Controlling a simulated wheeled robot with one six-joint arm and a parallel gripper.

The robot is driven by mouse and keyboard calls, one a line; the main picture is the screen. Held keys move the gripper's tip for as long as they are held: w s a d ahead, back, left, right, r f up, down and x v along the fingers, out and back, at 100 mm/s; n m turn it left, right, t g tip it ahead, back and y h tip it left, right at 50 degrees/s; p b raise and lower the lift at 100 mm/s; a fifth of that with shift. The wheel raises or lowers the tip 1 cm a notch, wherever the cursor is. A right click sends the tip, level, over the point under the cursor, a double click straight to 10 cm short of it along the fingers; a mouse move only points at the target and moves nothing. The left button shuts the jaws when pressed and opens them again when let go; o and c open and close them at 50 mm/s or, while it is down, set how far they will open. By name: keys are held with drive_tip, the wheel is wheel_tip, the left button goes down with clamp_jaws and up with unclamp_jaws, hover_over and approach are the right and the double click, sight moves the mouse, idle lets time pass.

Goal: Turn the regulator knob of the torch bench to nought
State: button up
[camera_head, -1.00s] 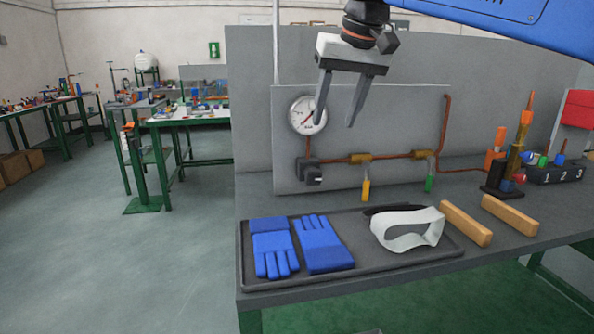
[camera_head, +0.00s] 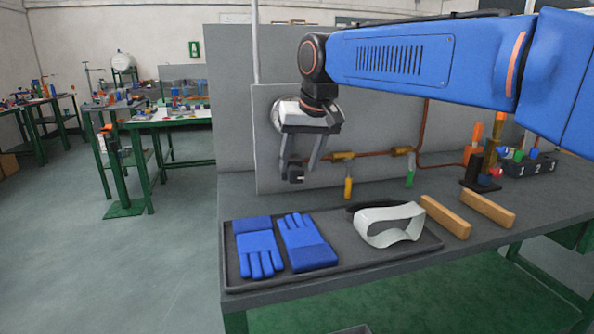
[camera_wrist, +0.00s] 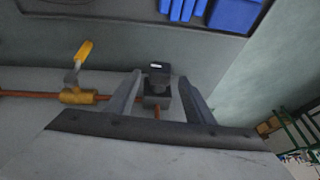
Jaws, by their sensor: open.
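The regulator knob (camera_head: 297,175) is a small black block with a light mark, low on the grey back panel of the torch bench. In the wrist view the knob (camera_wrist: 159,76) shows between and beyond the fingertips. My gripper (camera_head: 299,168) is open, in front of the panel, with its fingers pointing down around the knob in the head view. In the wrist view my gripper (camera_wrist: 163,82) has nothing between its fingers that it touches clearly. The pressure gauge (camera_head: 277,113) is mostly hidden behind my gripper, and its needle cannot be read.
A copper pipe with a yellow-handled valve (camera_head: 348,187) and a green-handled valve (camera_head: 409,178) runs right of the knob. Below, a dark tray (camera_head: 236,286) holds blue gloves (camera_head: 307,243) and a white visor (camera_head: 388,224). Wooden blocks (camera_head: 446,216) and a torch stand (camera_head: 482,170) are further right.

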sight(297, 169)
drive_tip(key=shift+x, duration=1.5)
drive_tip(key=c, duration=1)
drive_tip(key=shift+c, duration=0.2)
